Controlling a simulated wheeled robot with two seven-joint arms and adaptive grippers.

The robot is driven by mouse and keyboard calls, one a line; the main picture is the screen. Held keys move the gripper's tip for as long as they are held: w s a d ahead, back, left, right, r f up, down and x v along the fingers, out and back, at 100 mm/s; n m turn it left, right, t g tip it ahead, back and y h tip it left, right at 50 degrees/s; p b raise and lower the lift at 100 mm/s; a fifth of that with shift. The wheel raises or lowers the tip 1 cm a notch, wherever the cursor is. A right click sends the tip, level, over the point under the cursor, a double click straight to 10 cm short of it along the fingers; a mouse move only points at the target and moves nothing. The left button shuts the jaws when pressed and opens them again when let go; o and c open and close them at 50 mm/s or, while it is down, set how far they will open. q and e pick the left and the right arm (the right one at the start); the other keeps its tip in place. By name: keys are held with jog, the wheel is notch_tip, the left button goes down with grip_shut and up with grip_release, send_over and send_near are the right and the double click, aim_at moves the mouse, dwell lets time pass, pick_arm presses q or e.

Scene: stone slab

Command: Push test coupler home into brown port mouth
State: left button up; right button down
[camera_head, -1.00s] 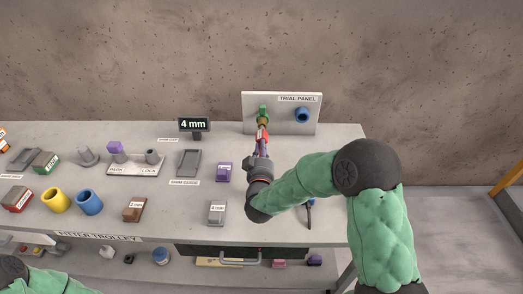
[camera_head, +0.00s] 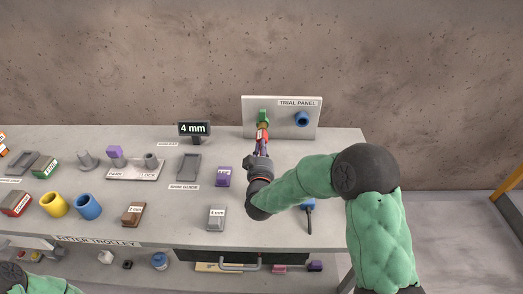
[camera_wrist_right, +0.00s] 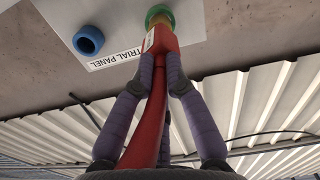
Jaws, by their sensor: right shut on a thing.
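The test coupler (camera_wrist_right: 166,42) is red with a small white label, and a red hose-like tail runs back from it. My right gripper (camera_head: 261,146) is shut on it; in the right wrist view its purple fingers (camera_wrist_right: 174,78) grip both sides. The coupler's front is at the brown port mouth (camera_wrist_right: 160,20), which shows as a narrow orange-brown band inside a green collar (camera_wrist_right: 158,9) on the trial panel (camera_head: 282,105). In the head view the coupler (camera_head: 262,134) lines up below the green collar. How deep it sits is hidden. My left gripper is out of view.
A blue port (camera_head: 302,119) is right of the green one on the panel. A small "4 mm" display (camera_head: 194,129) stands left of it. Blocks, cups and a shim guide (camera_head: 189,167) cover the left of the slab. A blue-handled tool (camera_head: 309,204) lies near my right forearm.

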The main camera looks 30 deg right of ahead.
jog(key=shift+w+d, duration=0.2)
jog(key=shift+w, duration=0.05)
jog(key=c, duration=1.2)
grip_release()
jog(key=v, duration=1.2)
jog(key=shift+s, duration=0.1)
